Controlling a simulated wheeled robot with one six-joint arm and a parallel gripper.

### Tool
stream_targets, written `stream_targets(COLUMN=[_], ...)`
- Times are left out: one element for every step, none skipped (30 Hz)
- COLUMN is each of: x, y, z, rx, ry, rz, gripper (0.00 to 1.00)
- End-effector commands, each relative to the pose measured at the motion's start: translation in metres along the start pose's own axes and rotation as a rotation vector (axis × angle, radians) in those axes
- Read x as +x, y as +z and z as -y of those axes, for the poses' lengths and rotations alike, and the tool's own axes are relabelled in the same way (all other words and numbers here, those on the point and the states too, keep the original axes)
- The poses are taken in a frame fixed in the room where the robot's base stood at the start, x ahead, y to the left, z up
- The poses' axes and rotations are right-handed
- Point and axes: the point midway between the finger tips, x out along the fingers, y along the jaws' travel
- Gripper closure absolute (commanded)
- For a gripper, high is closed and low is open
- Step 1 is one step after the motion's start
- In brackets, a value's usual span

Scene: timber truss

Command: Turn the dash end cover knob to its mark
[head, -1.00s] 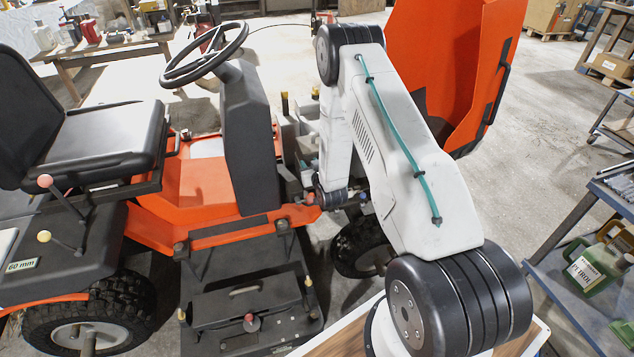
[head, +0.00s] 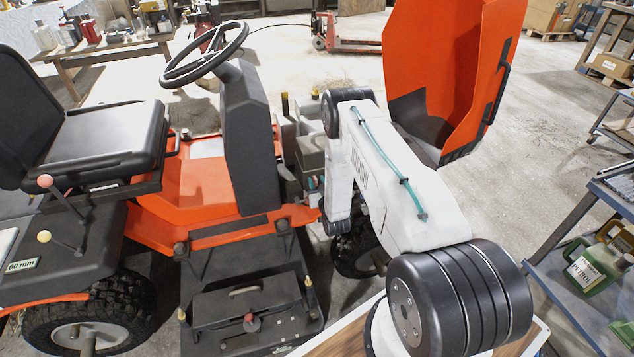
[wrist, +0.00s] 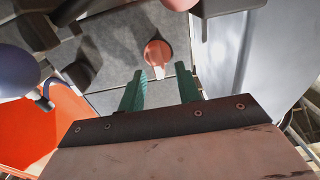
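In the wrist view a round red-orange knob (wrist: 158,52) sits on a flat grey panel (wrist: 112,60), with a pale tab on its lower side. My gripper (wrist: 160,69) has two green fingers spread apart, with nothing between them. The knob lies just beyond the fingertips, roughly in line with the gap. I cannot tell whether the fingers touch the panel, and no target mark can be made out. In the head view the orange mower (head: 205,190) stands at left with its dark dash column (head: 246,140). The knob and fingers are hidden there.
The raised orange hood (head: 455,70) stands behind my arm. A black steering wheel (head: 205,52) rises over the dash column. In the wrist view, dark brackets and a rounded dark part (wrist: 15,70) crowd the upper left. A blue cart (head: 580,265) with cans stands at right.

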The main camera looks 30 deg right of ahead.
Motion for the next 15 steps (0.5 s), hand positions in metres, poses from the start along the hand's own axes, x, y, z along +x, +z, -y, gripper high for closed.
stream_targets(x=[0.0034, 0.0046, 0.0057, 0.0061, 0.0064, 0.0065, 0.0065, 0.0065, 0.0064, 0.0064, 0.0064, 0.0063, 0.0064, 0.0064, 0.0064], y=[-0.0002, -0.0002, -0.0001, -0.0001, 0.0000, 0.0000, 0.0000, 0.0000, 0.0000, 0.0000, 0.0000, 0.0000, -0.0001, -0.0001, -0.0002], z=[0.0001, 0.0001, 0.0001, 0.0001, 0.0001, 0.0001, 0.0001, 0.0001, 0.0002, 0.0002, 0.0002, 0.0002, 0.0001, 0.0001, 0.0001], rx=[0.000, 0.000, 0.000, 0.000, 0.000, 0.000, 0.000, 0.000, 0.000, 0.000, 0.000, 0.000, 0.000, 0.000, 0.000], ry=[0.000, 0.000, 0.000, 0.000, 0.000, 0.000, 0.000, 0.000, 0.000, 0.000, 0.000, 0.000, 0.000, 0.000, 0.000], rz=[-0.001, -0.001, 0.000, 0.000, 0.000, 0.001, 0.001, 0.001, 0.001, 0.001, 0.001, 0.001, 0.001, 0.000, 0.000], gripper=[0.66, 0.66, 0.66, 0.66, 0.66, 0.66, 0.66, 0.66, 0.66, 0.66, 0.72, 0.83, 0.91, 1.00, 1.00])
